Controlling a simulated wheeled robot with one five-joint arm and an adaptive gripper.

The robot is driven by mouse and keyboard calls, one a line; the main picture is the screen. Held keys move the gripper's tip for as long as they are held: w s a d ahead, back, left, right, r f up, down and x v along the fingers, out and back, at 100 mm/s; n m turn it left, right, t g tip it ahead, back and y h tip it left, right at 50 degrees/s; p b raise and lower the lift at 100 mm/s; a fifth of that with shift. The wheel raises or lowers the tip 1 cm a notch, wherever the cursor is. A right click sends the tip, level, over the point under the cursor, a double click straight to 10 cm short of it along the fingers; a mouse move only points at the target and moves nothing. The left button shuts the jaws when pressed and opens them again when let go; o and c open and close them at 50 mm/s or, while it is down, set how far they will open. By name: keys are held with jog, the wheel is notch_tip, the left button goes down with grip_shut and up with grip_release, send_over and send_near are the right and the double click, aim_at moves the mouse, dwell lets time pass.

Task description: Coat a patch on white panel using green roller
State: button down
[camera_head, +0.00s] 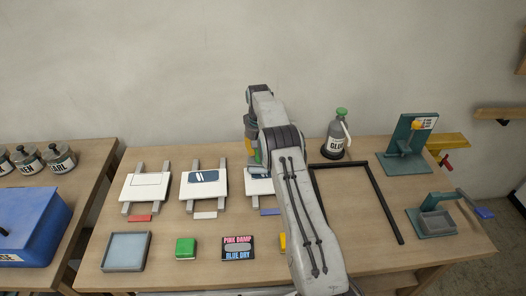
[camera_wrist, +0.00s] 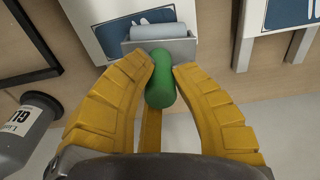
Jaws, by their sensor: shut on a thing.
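My gripper (camera_wrist: 164,68) has its yellow fingers around the green handle of the roller (camera_wrist: 160,88) in the wrist view. A grey bracket and a pale blue cylinder show beyond the handle. They overlap the edge of a white panel with a dark blue patch (camera_wrist: 106,22); I cannot tell whether they touch it. In the head view this right panel (camera_head: 254,187) is partly hidden by my arm and has a blue tag. The middle white panel (camera_head: 190,191) has a dark blue patch and a whitish tag. The left one (camera_head: 147,192) shows a blank outlined rectangle and a red tag.
A grey tray (camera_head: 108,266), a green block (camera_head: 186,248) and a "PINK DAMP / BLUE DRY" sign (camera_head: 238,249) lie in front of the panels. A glue bottle (camera_head: 337,140) and a black frame (camera_head: 386,203) are to the right. Teal stands (camera_head: 405,150) occupy the right end.

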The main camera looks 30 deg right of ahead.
jog(key=shift+w+a+r, duration=0.1)
jog(key=shift+w+a, duration=0.2)
jog(key=shift+a, duration=0.45)
jog(key=shift+w+a, duration=0.3)
jog(key=shift+a, duration=0.4)
jog(key=shift+r, duration=1.5)
